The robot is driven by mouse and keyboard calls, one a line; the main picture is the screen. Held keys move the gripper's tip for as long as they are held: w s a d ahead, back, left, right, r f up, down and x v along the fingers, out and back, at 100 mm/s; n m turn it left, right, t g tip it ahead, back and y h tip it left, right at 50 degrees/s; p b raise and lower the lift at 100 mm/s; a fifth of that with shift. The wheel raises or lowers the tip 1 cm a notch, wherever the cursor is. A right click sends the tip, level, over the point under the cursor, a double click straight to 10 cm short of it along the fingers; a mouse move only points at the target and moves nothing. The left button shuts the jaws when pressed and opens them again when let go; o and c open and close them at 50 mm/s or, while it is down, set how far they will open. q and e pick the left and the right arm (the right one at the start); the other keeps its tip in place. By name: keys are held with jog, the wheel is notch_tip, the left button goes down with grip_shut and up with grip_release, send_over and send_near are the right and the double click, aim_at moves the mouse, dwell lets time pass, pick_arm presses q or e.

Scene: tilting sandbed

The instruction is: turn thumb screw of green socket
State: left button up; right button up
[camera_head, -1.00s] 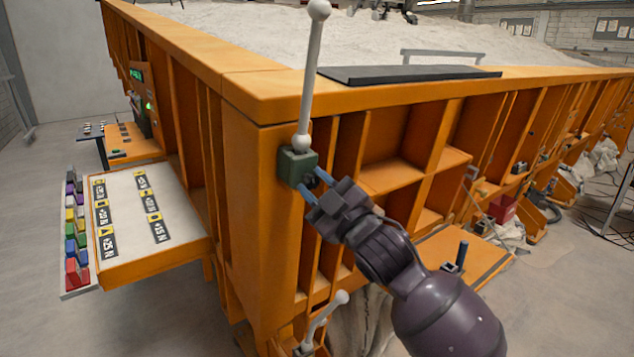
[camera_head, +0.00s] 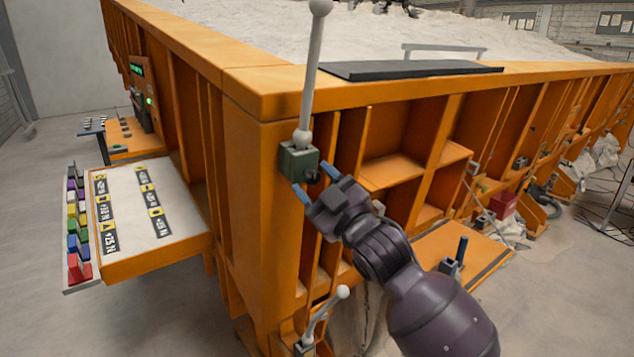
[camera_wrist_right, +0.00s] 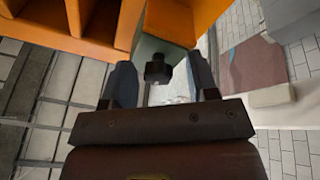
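The green socket (camera_head: 298,160) is a small box fixed near the top of the orange frame's corner post. A white rod with ball ends (camera_head: 312,75) stands upright, slightly tilted, on it. The dark thumb screw (camera_head: 312,175) sticks out of the socket's side toward my right gripper (camera_head: 315,181). The gripper is open, its two blue fingers on either side of the screw with a gap. In the right wrist view, the screw (camera_wrist_right: 157,70) lies between the spread fingers, apart from both, with the socket's pale green face (camera_wrist_right: 160,48) behind it. My left gripper is not in view.
The orange sandbed frame (camera_head: 265,92) stands close behind the socket. A second white ball-ended handle (camera_head: 325,315) sits low on the frame, below my right arm. A side panel with labels and coloured weights (camera_head: 160,262) is at the left. Open floor lies at the lower left.

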jog(key=shift+r, duration=0.1)
jog(key=b+v, duration=0.2)
jog(key=v, duration=0.9)
jog(key=shift+w, duration=0.1)
jog(key=s+d+f+m+h, duration=0.1)
jog(key=d+f+m+h, duration=0.5)
jog(key=f, duration=0.6)
jog(key=s+d+f+m+h, duration=0.1)
jog(key=d+f+m+h, duration=0.3)
jog(key=d+f, duration=0.55)
jog(key=s+d+f+m+g+h, duration=0.2)
jog(key=s+d+f+g, duration=0.1)
jog(key=s+f, duration=0.6)
jog(key=s+d+f+m+g+h, duration=0.1)
jog(key=s+d+f+g, duration=0.1)
jog(key=s+f, duration=0.8)
notch_tip(320, 180, down, 2)
jog(key=shift+s+d+f+m+g+h, duration=0.15)
jog(key=shift+s+d+m+g+h, duration=0.1)
jog(key=shift+d+m+g+h, duration=0.25)
